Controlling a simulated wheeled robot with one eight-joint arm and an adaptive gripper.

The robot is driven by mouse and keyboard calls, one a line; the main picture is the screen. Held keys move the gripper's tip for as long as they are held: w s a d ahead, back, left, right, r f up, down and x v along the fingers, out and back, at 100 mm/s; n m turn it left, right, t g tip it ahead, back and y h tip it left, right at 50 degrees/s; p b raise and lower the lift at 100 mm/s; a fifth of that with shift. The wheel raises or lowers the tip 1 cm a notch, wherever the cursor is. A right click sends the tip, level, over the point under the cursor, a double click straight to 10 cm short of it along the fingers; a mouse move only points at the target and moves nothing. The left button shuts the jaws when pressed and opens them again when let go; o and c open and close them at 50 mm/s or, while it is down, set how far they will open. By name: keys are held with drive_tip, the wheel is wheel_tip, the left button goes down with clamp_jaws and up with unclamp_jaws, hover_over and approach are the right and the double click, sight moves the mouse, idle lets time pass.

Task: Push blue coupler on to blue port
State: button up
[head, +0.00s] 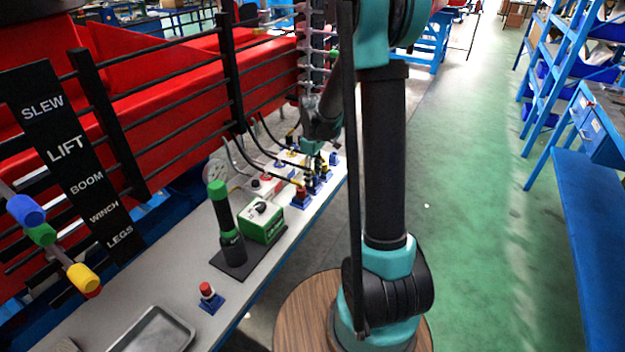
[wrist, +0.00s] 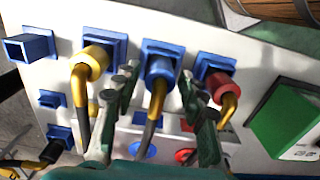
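The blue coupler (wrist: 160,69), with a yellow sleeve and a dark hose, is in the middle of the wrist view. Its end is at the square blue port (wrist: 164,50); I cannot tell how deeply it sits. My gripper (wrist: 158,80) has one finger on each side of the coupler and its sleeve. Small gaps show between the fingers and the coupler, so the gripper looks open. In the head view my gripper (head: 314,152) is over the far end of the bench, and the blue coupler is too small to make out.
A yellow coupler (wrist: 90,62) is on the port to the left and a red coupler (wrist: 221,85) on the port to the right, close beside my fingers. An empty blue port (wrist: 31,46) is at far left. A green box (head: 261,221) and black-green lever (head: 222,225) stand nearer.

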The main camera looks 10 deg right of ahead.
clamp_jaws()
drive_tip(key=shift+r, duration=2.5)
